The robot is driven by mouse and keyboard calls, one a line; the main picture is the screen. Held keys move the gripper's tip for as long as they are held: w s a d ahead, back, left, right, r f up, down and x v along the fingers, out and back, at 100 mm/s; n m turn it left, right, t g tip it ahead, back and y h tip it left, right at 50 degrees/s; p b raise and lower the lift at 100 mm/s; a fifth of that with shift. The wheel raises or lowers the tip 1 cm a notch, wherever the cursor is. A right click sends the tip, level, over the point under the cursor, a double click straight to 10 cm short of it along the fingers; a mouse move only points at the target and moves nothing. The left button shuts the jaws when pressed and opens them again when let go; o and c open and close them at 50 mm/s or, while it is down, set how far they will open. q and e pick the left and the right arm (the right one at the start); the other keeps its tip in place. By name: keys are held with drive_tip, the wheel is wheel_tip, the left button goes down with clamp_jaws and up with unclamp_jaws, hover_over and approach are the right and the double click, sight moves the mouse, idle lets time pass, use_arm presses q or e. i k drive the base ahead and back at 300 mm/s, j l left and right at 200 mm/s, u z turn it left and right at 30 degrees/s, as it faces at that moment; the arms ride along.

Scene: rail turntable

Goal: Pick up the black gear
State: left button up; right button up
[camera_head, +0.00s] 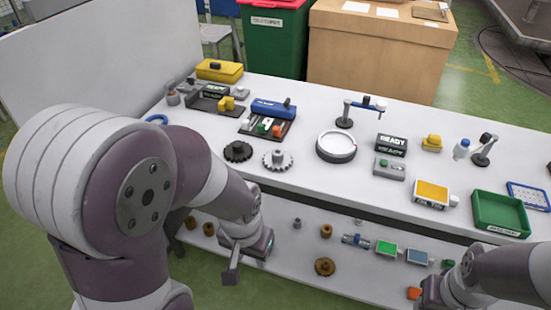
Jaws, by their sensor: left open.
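The black gear (238,151) lies flat on the white table top, left of a light grey gear (278,159) with a raised hub. Nothing touches it and all of it shows. My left gripper (231,272) hangs in front of the table's front edge, below and nearer than the black gear, and is open and empty. Its fingers are partly hidden by its own body. My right gripper (428,294) is at the lower right, near the lower shelf, cut by the frame edge, and its fingers cannot be made out.
A round grey turntable (336,146) stands right of the gears. A black tray with coloured parts (267,127) and a blue-topped block (273,109) lie behind them. A green bin (499,214) is at the right. The lower shelf (290,262) holds a brown gear (325,267) and several small parts.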

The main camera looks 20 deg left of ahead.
sight(238, 150)
drive_tip(key=i+j, duration=0.25)
drive_tip(key=i, duration=0.25)
drive_tip(key=i+j+u, duration=0.15)
drive_tip(key=i, duration=0.3)
drive_tip(key=j, duration=0.1)
